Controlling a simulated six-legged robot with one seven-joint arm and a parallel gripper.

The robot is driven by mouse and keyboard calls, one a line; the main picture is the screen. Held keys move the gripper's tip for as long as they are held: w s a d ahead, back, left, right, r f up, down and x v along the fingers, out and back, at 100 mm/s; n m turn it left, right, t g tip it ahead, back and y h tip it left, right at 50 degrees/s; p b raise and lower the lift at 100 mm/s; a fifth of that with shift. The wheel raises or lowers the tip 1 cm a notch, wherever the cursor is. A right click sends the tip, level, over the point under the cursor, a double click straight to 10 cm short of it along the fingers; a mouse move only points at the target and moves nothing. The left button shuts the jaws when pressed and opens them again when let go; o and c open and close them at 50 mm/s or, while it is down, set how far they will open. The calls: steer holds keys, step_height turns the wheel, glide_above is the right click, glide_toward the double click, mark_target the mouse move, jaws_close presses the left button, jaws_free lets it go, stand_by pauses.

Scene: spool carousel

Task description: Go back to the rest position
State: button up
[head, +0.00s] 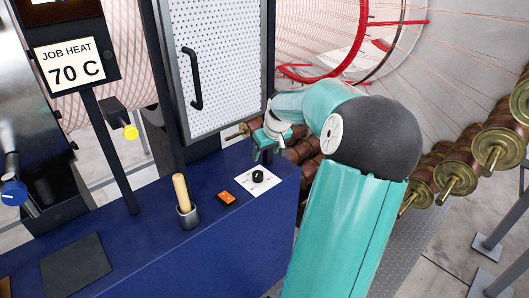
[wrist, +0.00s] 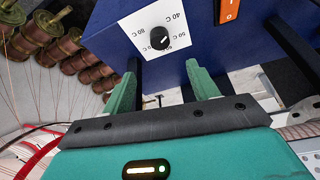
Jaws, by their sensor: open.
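My gripper (head: 268,150) is at the end of my teal arm, above the right end of the blue bench. In the wrist view its two teal fingers (wrist: 162,82) stand apart with nothing between them. Past the fingertips is a white dial plate (wrist: 150,25) with a black knob (wrist: 160,38) and temperature marks. The fingers are clear of the knob. In the head view the dial plate (head: 268,187) and knob (head: 258,176) lie just below my gripper. The knob's exact setting is too small to tell.
The blue bench (head: 190,250) carries an orange switch (head: 227,198) and a wooden-handled tool (head: 181,192) in a cup. A sign (head: 71,64) reads "JOB HEAT 70 C". A perforated door (head: 220,60) stands behind. Copper-coloured spools (head: 498,145) line the right.

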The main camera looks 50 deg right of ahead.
stand_by(0.3)
steer(key=w+a+r+n+g+h, duration=0.1)
steer(key=w+a+r, duration=0.1)
steer(key=a, duration=1.1)
steer(key=w+a+r+n, duration=0.2)
steer(key=a+r, duration=0.1)
steer(key=a, duration=0.9)
steer(key=s+a+r+t+y, duration=0.1)
steer(key=s+a, duration=0.5)
steer(key=a, duration=0.4)
steer(key=s+a+r+n+t+y, duration=0.1)
steer(key=s+a+r, duration=0.1)
steer(key=s+a, duration=0.4)
steer(key=a, duration=0.5)
steer(key=shift+s+a+n+y, duration=0.15)
steer(key=shift+s+n+y, duration=0.15)
steer(key=shift+s+y, duration=0.1)
